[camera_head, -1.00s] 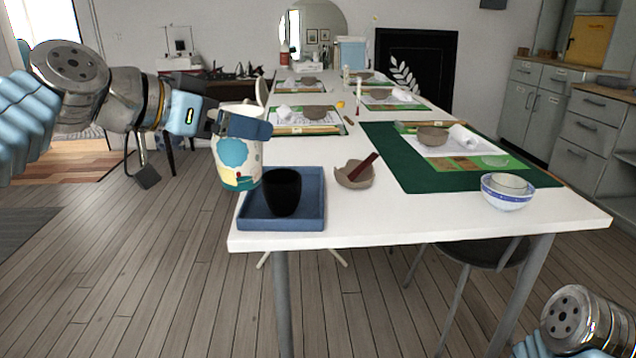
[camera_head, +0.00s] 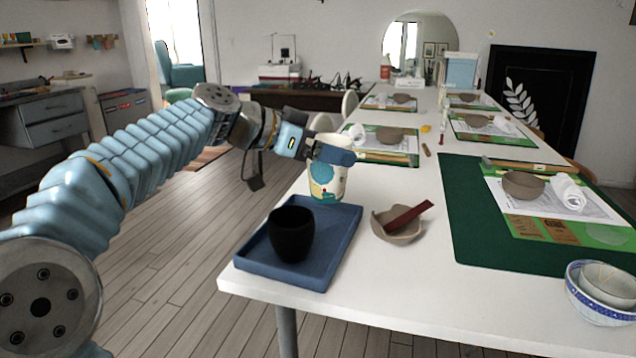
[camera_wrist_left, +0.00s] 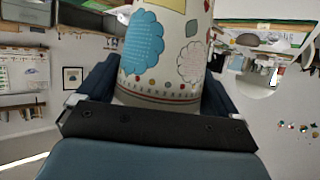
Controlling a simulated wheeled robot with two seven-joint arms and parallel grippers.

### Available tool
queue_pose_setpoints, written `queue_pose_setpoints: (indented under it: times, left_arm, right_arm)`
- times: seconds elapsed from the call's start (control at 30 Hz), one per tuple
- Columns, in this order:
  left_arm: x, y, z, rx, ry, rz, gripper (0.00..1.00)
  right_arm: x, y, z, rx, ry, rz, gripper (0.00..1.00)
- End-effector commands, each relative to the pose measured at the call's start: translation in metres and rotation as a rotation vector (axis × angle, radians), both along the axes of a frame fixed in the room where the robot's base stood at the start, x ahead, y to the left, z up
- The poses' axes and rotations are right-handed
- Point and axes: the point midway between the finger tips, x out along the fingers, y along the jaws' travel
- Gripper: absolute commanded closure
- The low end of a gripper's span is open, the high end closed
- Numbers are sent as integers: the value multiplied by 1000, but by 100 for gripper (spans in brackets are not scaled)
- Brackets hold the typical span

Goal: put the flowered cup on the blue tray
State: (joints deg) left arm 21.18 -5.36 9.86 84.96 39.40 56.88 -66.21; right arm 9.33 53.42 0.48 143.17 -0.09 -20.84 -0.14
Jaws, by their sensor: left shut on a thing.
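The flowered cup (camera_head: 326,183) is cream with a blue blossom and coloured patches. My left gripper (camera_head: 330,153) is shut on it. The cup shows at the far right part of the blue tray (camera_head: 262,262), at the tray's back edge; I cannot tell whether it touches the tray. In the left wrist view the cup (camera_wrist_left: 160,60) fills the space between the dark fingers. A black cup (camera_head: 292,234) stands on the front part of the tray. My right gripper is not in view.
A broken brown bowl (camera_head: 398,224) with a dark red stick lies right of the tray. A green mat (camera_head: 465,215) with a bowl and white roll lies further right. Blue-and-white nested bowls (camera_head: 602,292) stand at the right edge. White table (camera_head: 400,285) is bare in front.

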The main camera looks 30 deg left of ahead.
Motion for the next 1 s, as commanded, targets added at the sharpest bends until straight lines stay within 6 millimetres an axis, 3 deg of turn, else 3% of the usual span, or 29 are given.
queue_pose_setpoints:
  times: [0.03,0.2,0.33,0.53,0.97,1.0]
  left_arm:
    - [4,8,-13,-2,4,3,45]
    - [12,22,-32,-1,1,0,45]
    - [16,29,-41,-1,1,0,45]
    - [17,33,-71,0,1,0,45]
    - [17,32,-79,0,-1,0,45]
    - [17,32,-78,1,-1,0,2]
  right_arm:
    - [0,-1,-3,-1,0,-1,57]
    - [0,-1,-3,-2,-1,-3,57]
    - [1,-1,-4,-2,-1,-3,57]
    - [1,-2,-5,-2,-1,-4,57]
    - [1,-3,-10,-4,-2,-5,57]
    - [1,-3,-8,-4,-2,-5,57]
